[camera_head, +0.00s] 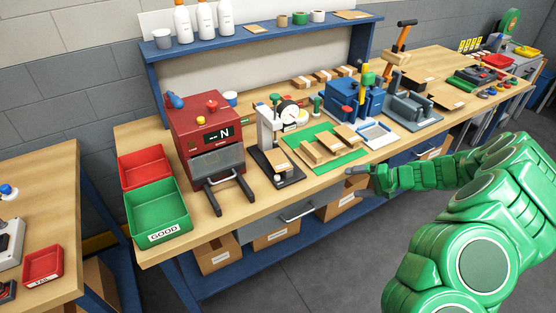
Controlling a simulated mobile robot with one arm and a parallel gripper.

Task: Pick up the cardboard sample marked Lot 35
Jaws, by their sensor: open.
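No Lot 35 marking is legible in the head view, so I cannot tell which piece bears it. Several light brown pieces lie on a green mat (322,160) on the workbench, including a left piece (311,153) and a right piece (346,137). More brown pieces with pale labels lie farther back, such as a back piece (301,82). A small brown piece (279,166) is on the base of the dial gauge stand. My green arm reaches in from the right. My gripper (360,181) is open and appears empty, by the bench's front edge, apart from the mat's pieces.
A red machine (206,128) and the dial gauge stand (270,137) stand left of the mat. A blue press (354,101) stands behind and right of it. A green GOOD bin (159,220) and a red bin (146,165) sit at the bench's left end. A shelf (270,36) runs above.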

